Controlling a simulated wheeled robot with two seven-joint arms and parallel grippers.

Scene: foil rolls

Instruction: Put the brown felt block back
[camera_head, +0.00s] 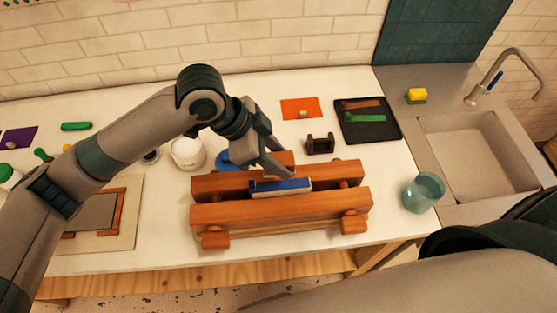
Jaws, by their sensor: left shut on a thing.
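My left gripper (282,172) reaches in from the left and is shut on an orange-brown block (284,157), which I take to be the brown felt block; the fingers partly hide it. It is just above or at the back of a wooden clamp (235,214) with two long beams. I cannot tell whether the block touches the clamp. A blue-topped pale block (280,187) lies between the beams, in front of the fingers. A small dark brown holder (320,144) stands behind the clamp. My right gripper is out of view.
A black tray (379,133) with a brown and a green strip lies at the back right. A glass (423,193) stands right of the clamp, near the sink (478,155). A white jar (187,153) and a blue round thing (224,160) are left of the gripper. An orange sheet (300,107) lies behind.

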